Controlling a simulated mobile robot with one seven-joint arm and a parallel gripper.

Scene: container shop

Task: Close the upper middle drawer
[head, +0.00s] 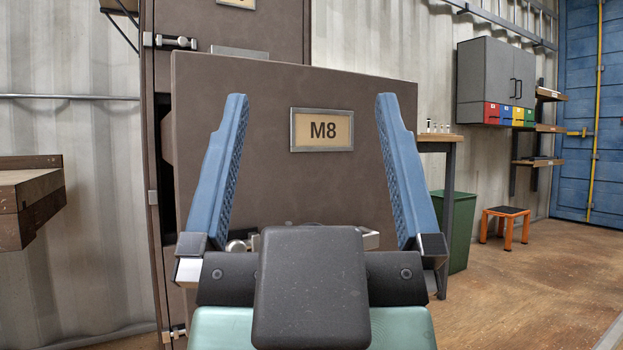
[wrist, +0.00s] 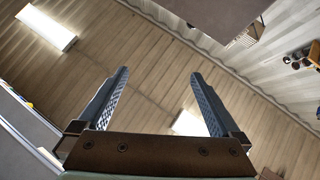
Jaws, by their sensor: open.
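A brown drawer front (head: 290,190) with a framed M8 label (head: 322,130) faces me in the head view. It stands out from the tall brown cabinet (head: 225,28) behind it, and a dark gap shows at its left side. My gripper (head: 308,110) is open, with its two blue fingers spread in front of the drawer front, one on each side of the label. Nothing is between the fingers. A handle seems to show low on the front, mostly hidden behind my gripper. I cannot tell whether the fingers touch the front. The wrist view shows the open fingers (wrist: 158,75) against the ceiling.
A wooden-topped bench (head: 30,200) stands at the left. At the right are a green bin (head: 461,232), an orange stool (head: 505,225) and a grey wall cabinet (head: 485,75) above coloured bins. The floor (head: 520,295) at the front right is clear.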

